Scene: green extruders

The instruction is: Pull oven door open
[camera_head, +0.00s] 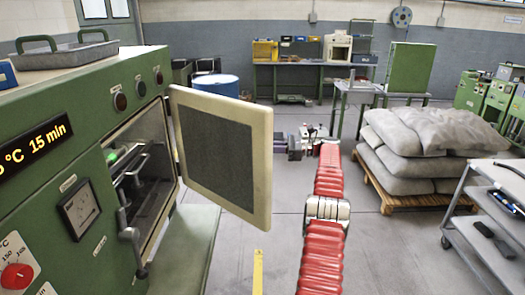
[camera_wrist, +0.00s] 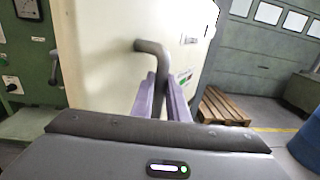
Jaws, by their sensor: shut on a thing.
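The oven door (camera_head: 221,152) stands wide open, swung out from the green oven (camera_head: 75,120), with its dark inner panel and cream rim facing the head camera. In the wrist view the door's cream outer face (camera_wrist: 105,50) fills the left and middle, with a bent grey-brown handle (camera_wrist: 153,48) on it. My gripper (camera_wrist: 163,92) is shut on the handle, one purple finger on each side. In the head view my gripper (camera_head: 282,142) shows just beyond the door's right edge; the handle is hidden there behind the door. The oven's inside (camera_head: 152,172) is visible.
A metal tray (camera_head: 65,55) rests on the oven. Sacks on a pallet (camera_head: 415,150) stand at right, with a grey cart (camera_head: 490,215) in front. A blue barrel (camera_head: 216,85) stands behind the door. Floor between the door and sacks is mostly clear.

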